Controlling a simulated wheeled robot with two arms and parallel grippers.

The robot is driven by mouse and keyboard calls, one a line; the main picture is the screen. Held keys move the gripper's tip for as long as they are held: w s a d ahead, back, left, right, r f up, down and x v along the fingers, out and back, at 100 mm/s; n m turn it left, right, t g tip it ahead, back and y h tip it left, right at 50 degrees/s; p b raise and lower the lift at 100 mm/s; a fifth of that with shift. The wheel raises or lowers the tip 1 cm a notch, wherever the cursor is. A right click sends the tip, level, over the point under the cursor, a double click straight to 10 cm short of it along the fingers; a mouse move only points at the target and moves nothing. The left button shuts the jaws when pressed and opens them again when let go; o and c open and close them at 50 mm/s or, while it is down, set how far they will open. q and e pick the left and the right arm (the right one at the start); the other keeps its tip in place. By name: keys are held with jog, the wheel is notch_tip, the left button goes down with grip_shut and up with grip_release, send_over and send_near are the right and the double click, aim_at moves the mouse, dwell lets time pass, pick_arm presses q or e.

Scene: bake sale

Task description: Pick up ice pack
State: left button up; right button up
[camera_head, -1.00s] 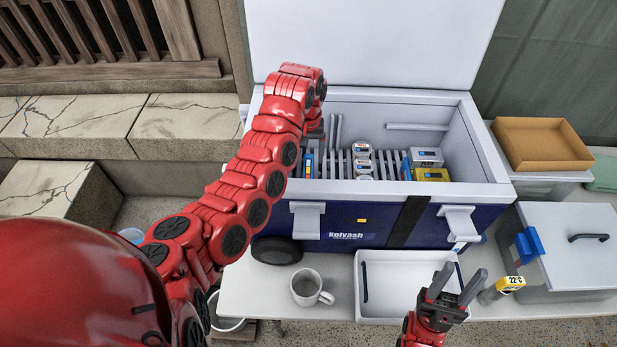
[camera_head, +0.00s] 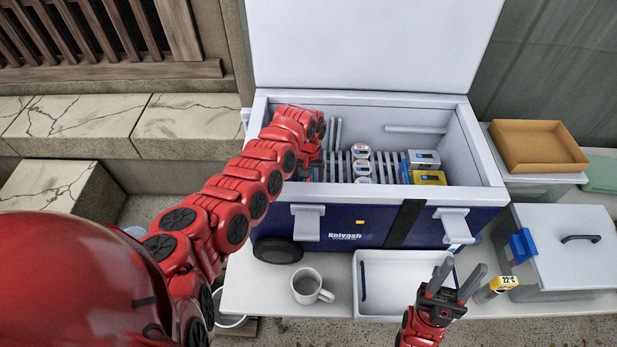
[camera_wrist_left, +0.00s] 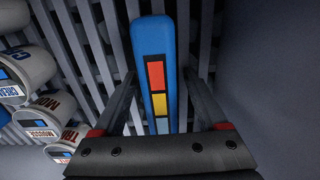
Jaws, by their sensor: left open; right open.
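The ice pack (camera_wrist_left: 153,45) is a slim blue block with red, yellow and pale squares on its face. It stands on the slatted rack inside the cooler (camera_head: 340,219). In the left wrist view my left gripper (camera_wrist_left: 160,90) is open, with one finger on each side of the ice pack. I cannot tell whether the fingers touch it. In the head view my left arm reaches into the cooler's left end and hides most of the pack and the gripper.
White tubs (camera_head: 361,152) and boxes (camera_head: 428,178) stand on the rack right of my left arm. The cooler's lid (camera_head: 375,45) is open. A mug (camera_head: 308,287), a yellow thermometer (camera_head: 503,284) and a lidded grey box (camera_head: 565,245) are on the table.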

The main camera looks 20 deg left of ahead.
pick_arm(q)
jog(key=shift+c, duration=0.3)
grip_shut()
dwell(0.5)
